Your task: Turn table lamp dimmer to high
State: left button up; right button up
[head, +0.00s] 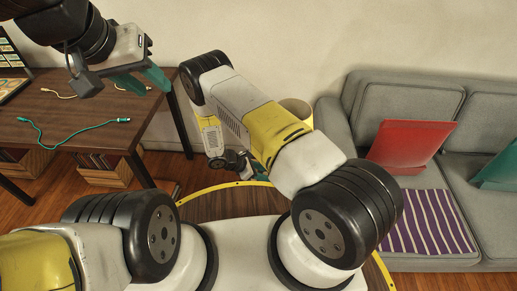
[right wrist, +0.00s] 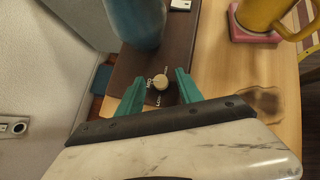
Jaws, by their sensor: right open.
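A small round cream dimmer knob (right wrist: 160,82) sits on a dark brown base (right wrist: 122,76), with small pale marks around it, in the right wrist view. A blue rounded body (right wrist: 138,18), perhaps the lamp's, rises behind the knob. In the head view my right gripper (head: 240,164) is small and mostly hidden by my arm. My left gripper (head: 154,88) is open and empty above the desk; no lamp is clearly seen there.
A yellow mug (right wrist: 262,14) stands on a pink coaster (right wrist: 246,34), right of the base on a wooden top. In the head view a brown desk (head: 75,135) holds a teal cable (head: 75,132). A grey sofa (head: 400,100) with cushions stands at the right.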

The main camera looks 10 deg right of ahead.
grip_shut()
jog(key=shift+m+g, duration=0.3)
jog(key=m+g, duration=0.1)
jog(key=m, duration=0.1)
jog(key=m+g, duration=0.1)
jog(key=g, duration=0.1)
jog(key=shift+w+m, duration=0.3)
jog(key=shift+m, duration=0.1)
jog(key=m+g, duration=0.1)
jog(key=m, duration=0.1)
jog(key=m+g+y, duration=0.1)
jog(key=m+g, duration=0.1)
jog(key=shift+w+d+m, duration=0.1)
jog(key=shift+w+m, duration=0.05)
jog(key=shift+m, duration=0.15)
jog(key=m+g+y, duration=0.1)
jog(key=m, duration=0.1)
jog(key=m+g+y, duration=0.1)
jog(key=m, duration=0.1)
jog(key=shift+w+d+g+y, duration=0.2)
jog(key=shift+g+y, duration=0.1)
jog(key=shift+y, duration=0.1)
jog(key=shift+d+m+g+y, duration=0.15)
jog(key=shift+m+g+y, duration=0.55)
jog(key=shift+m+y, duration=1.3)
jog(key=shift+m+h, duration=0.3)
jog(key=shift+m, duration=0.3)
